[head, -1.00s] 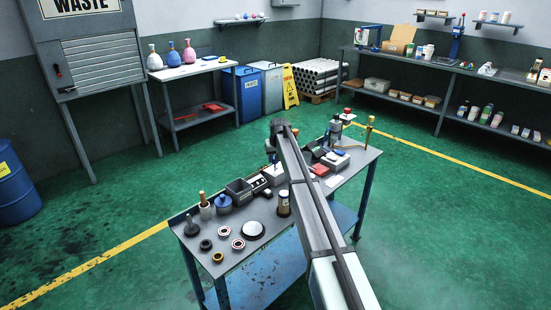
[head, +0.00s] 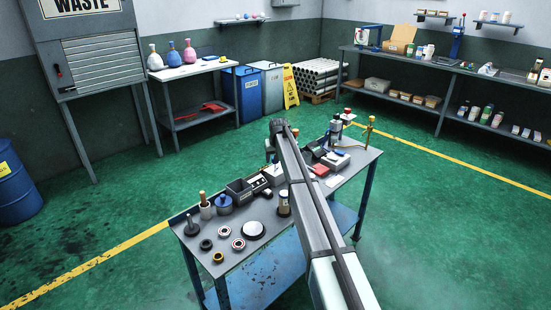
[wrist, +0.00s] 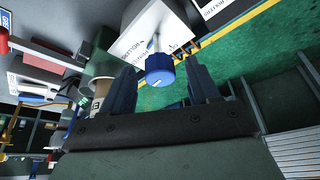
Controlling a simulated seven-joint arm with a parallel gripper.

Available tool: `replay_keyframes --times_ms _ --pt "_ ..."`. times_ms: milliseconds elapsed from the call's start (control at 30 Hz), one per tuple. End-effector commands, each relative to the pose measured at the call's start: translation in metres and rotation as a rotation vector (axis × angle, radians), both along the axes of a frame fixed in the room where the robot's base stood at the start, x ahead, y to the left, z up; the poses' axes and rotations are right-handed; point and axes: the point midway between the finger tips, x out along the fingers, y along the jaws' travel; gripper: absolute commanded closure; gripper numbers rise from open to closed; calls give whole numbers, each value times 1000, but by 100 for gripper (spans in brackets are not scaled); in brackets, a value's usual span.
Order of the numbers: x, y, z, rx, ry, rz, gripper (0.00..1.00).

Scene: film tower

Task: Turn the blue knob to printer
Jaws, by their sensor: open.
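The blue knob (wrist: 159,68) shows in the wrist view, with a pale mark on its face. It sits on a pale box (wrist: 150,30) with printed labels; part of the lettering looks like "PRINTER" and "ROLLERS". My gripper (wrist: 162,85) is open, with one dark finger on each side of the knob in the picture. I cannot tell whether either finger touches it. In the head view my arm hides the knob and most of the pale box (head: 272,176) on the workbench (head: 268,262).
The bench is crowded. Near its left end stand a dark bin (head: 238,190), a blue pot (head: 224,204), rings and a round white-topped disc (head: 253,230). A brown-and-white jar (head: 284,203) stands close beside my arm. Tools and a brass stand (head: 369,130) are at the right end.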

Motion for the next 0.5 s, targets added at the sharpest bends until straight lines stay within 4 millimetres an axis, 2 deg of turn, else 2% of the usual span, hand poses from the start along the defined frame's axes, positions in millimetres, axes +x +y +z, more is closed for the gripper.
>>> replay_keyframes --times_ms 267,500 --pt "-3 -1 7 0 -1 0 39" --pt "-18 -3 41 0 -2 0 39"
